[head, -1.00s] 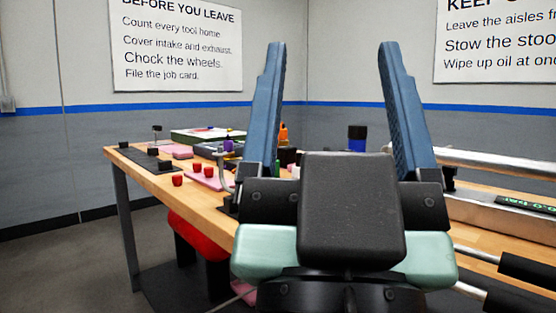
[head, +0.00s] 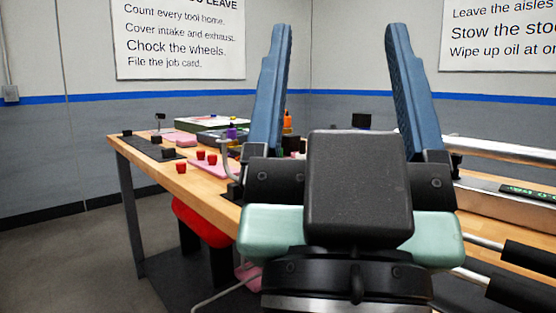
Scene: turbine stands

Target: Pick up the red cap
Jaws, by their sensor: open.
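Three small red caps sit near the left part of the wooden workbench. One red cap (head: 181,168) is on the bare wood near the front edge. A second red cap (head: 200,155) and a third red cap (head: 212,159) are on or beside a pink mat (head: 208,170). I cannot tell which one the task means. My gripper (head: 340,30) is open and empty, its two blue fingers pointing up in the picture, wide apart. It looms close to the camera, right of the caps and well apart from them. Its fingers and body hide the middle of the bench.
The workbench (head: 190,183) also holds a black strip with dark blocks (head: 152,148), a green-edged tray (head: 210,123), a purple-topped item (head: 231,132) and an orange bottle (head: 287,122). A metal rail (head: 505,149) lies right. A red stool (head: 200,223) stands below the bench.

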